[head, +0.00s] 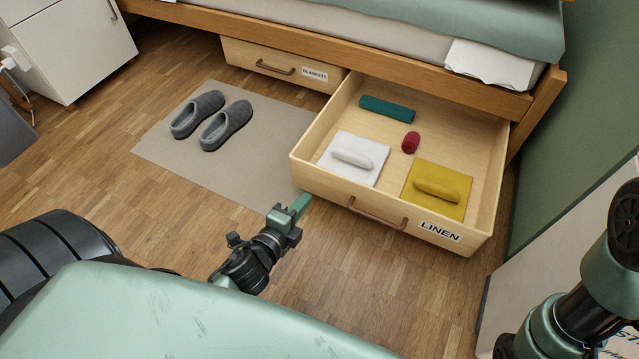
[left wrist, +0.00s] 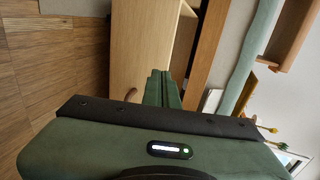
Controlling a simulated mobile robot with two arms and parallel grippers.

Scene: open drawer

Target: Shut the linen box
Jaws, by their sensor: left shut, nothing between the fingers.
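The linen box (head: 397,205) is a light wooden drawer labelled LINEN, pulled out from under the bed. Its brown bar handle (head: 377,213) is on the front panel. Inside lie a white folded cloth, a yellow folded cloth, a teal roll and a small red roll. My left gripper (head: 301,203) is shut and empty, just in front of the drawer's left front corner; I cannot tell whether it touches. In the left wrist view, the shut fingers (left wrist: 161,88) point towards the light wooden panel (left wrist: 143,45), with part of a handle (left wrist: 130,94) to their left. My right gripper is out of view.
A shut BLANKETS drawer (head: 280,67) is left of the linen box under the wooden bed frame (head: 370,47). Grey slippers (head: 226,125) stand on a beige rug (head: 165,148). A green wall (head: 590,120) is close on the right. Wooden floor in front is clear.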

